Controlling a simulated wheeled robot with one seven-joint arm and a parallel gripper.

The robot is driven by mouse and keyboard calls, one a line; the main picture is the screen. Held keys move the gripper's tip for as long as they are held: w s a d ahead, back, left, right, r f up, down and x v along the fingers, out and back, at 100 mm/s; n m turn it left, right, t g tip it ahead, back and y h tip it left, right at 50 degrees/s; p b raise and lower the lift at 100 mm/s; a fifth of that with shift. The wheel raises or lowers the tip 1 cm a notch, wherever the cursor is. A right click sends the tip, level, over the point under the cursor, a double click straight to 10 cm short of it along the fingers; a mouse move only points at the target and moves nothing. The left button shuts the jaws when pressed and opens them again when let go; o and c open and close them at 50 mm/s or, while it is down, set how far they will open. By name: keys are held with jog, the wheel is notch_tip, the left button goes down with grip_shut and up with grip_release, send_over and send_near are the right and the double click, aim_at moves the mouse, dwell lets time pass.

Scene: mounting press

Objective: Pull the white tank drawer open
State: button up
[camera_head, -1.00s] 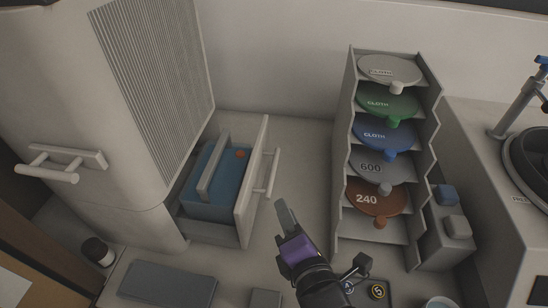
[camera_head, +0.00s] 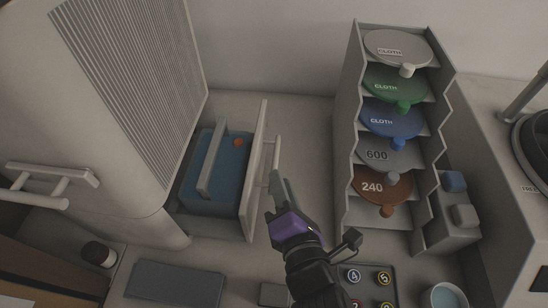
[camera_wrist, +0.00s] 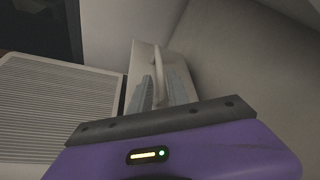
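The white tank drawer (camera_head: 253,170) stands pulled out from the tall white cabinet (camera_head: 130,120), its front panel well clear of the body. A blue tank (camera_head: 222,178) with a grey bar across it and an orange spot sits inside. The drawer's bar handle (camera_head: 276,152) is on the outer face; it also shows in the wrist view (camera_wrist: 158,72). My gripper (camera_head: 277,186) is at the near end of this handle. In the wrist view, my grey fingers (camera_wrist: 160,92) lie on both sides of the bar; whether they press on it is unclear.
A rack (camera_head: 345,130) of several labelled discs stands to the right, with free counter between it and the drawer. A grey pad (camera_head: 175,284), a dark-capped jar (camera_head: 98,254) and a numbered button panel (camera_head: 368,277) lie in front. Another handle (camera_head: 50,180) juts from the cabinet at left.

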aim_at(275, 163)
jog(key=x, duration=0.6)
jog(key=shift+w+p, duration=0.25)
jog(key=shift+p, duration=0.05)
grip_shut()
jog(key=shift+f, duration=0.1)
dwell(1.0)
